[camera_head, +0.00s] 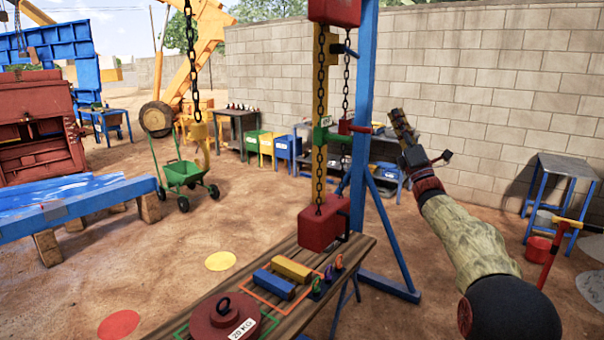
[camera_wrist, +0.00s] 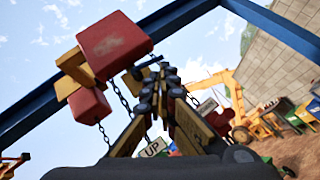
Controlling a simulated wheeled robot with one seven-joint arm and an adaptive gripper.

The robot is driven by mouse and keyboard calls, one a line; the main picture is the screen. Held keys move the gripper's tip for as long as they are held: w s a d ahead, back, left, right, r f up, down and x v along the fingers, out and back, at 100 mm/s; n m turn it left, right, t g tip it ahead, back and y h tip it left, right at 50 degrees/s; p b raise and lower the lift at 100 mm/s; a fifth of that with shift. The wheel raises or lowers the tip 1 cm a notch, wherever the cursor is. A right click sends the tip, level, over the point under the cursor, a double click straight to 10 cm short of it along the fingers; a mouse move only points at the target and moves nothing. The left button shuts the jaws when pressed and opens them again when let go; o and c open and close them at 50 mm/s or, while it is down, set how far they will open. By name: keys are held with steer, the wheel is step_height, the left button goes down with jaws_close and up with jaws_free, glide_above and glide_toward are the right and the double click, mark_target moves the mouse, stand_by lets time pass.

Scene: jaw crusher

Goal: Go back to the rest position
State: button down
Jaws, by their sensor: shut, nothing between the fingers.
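My gripper (camera_head: 398,120) is raised at the right of the head view, pointing up and to the left, with its fingers together and nothing held. In the wrist view my gripper (camera_wrist: 167,76) shows as two dark jointed fingers meeting at their tips. It is apart from the blue frame post (camera_head: 363,90) and the chain hoist beside it. The hoist's upper red block (camera_head: 334,12) and lower red block (camera_head: 323,228) are joined by chains. The upper part of the hoist also shows in the wrist view as a red block (camera_wrist: 115,45).
A wooden bench (camera_head: 345,251) below the hoist carries a red 20 KG weight (camera_head: 222,318), a blue bar (camera_head: 274,284) and a yellow bar (camera_head: 291,268). A blue-legged table (camera_head: 566,166) and red bucket (camera_head: 539,248) stand right. A block wall (camera_head: 470,75) closes the back.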

steer(key=w+d+f+m+g+h, duration=0.3)
steer(key=f+m+h, duration=0.2)
steer(key=f+m, duration=0.45)
steer(key=w+d+f+m+g+h, duration=0.2)
steer(key=d+f+m+g+h, duration=0.3)
steer(key=f, duration=0.7)
steer(key=s+a+f+m+g+h, duration=0.1)
steer(key=s+a+f+m+g, duration=0.1)
steer(key=s+f+m+g, duration=0.55)
steer(key=s+a+f+m+g, duration=0.2)
steer(key=s+a+f, duration=0.15)
steer(key=s, duration=0.85)
steer(key=s+a+f+m+g+y, duration=0.1)
steer(key=s+a+f+m+g, duration=0.2)
steer(key=s, duration=0.9)
steer(key=s+a+f+m+g, duration=0.15)
steer(key=s+f, duration=0.35)
steer(key=s, duration=0.7)
steer(key=s+a+r+t, duration=0.1)
steer(key=s+a, duration=0.2)
steer(key=s, duration=0.7)
steer(key=s+a+r+y, duration=0.1)
steer(key=s+a+r, duration=0.1)
steer(key=s, duration=0.7)
steer(key=shift+s+a+m+t, duration=0.4)
steer(key=shift+a+m, duration=0.05)
steer(key=shift+a, duration=0.35)
steer(key=shift+w, duration=0.15)
